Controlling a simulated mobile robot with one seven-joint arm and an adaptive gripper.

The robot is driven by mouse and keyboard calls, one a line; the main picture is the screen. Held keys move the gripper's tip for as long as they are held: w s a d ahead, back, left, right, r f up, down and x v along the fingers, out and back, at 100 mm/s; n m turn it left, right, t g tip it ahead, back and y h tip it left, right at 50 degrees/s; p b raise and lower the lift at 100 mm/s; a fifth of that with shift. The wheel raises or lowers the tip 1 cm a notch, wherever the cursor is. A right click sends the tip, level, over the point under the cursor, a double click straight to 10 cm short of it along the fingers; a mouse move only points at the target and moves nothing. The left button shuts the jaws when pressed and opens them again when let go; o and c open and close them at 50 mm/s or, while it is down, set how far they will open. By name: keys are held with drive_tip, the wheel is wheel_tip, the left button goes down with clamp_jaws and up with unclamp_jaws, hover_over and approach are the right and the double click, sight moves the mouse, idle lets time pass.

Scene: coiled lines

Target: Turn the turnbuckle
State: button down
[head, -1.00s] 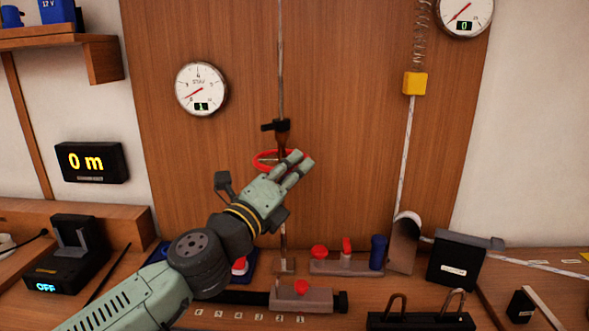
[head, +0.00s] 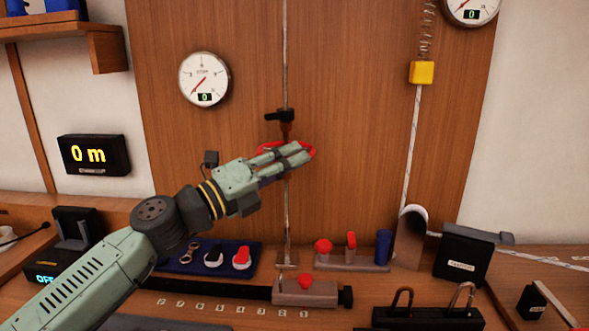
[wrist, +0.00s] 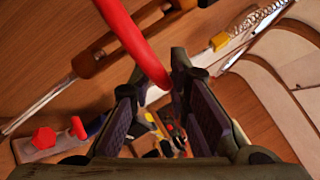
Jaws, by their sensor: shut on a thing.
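The turnbuckle stands on the vertical line at the middle of the wooden board, with a red ring (head: 312,149) around it and a black lever or clamp (head: 279,115) above. My gripper (head: 303,153) reaches in from the lower left and hides much of the ring and the lower turnbuckle. In the wrist view the red ring (wrist: 138,42) runs down between the two fingers (wrist: 160,90), and they are shut on it. The brown turnbuckle body (wrist: 115,48) shows beyond the ring, apart from the fingers.
A round gauge (head: 204,79) hangs left of the line. A yellow block (head: 421,72) hangs on a spring at right, above a white rope. Below, a blue tray (head: 190,257) and a rail with red knobs (head: 352,262) stand on the bench.

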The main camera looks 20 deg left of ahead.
drive_tip(key=shift+s+a+r+m+g+h, duration=0.15)
drive_tip(key=shift+r+m+g+h, duration=0.15)
drive_tip(key=shift+m+g+h, duration=0.3)
drive_tip(key=c, duration=1.7)
unclamp_jaws()
drive_tip(key=shift+s+r, duration=0.1)
drive_tip(key=shift+a, duration=0.1)
drive_tip(key=shift+s+a+f, duration=0.1)
drive_tip(key=shift+s+f, duration=0.05)
drive_tip(key=shift+f, duration=0.05)
drive_tip(key=v, duration=1.1)
drive_tip(key=shift+s, duration=0.25)
drive_tip(key=shift+a+f, duration=0.15)
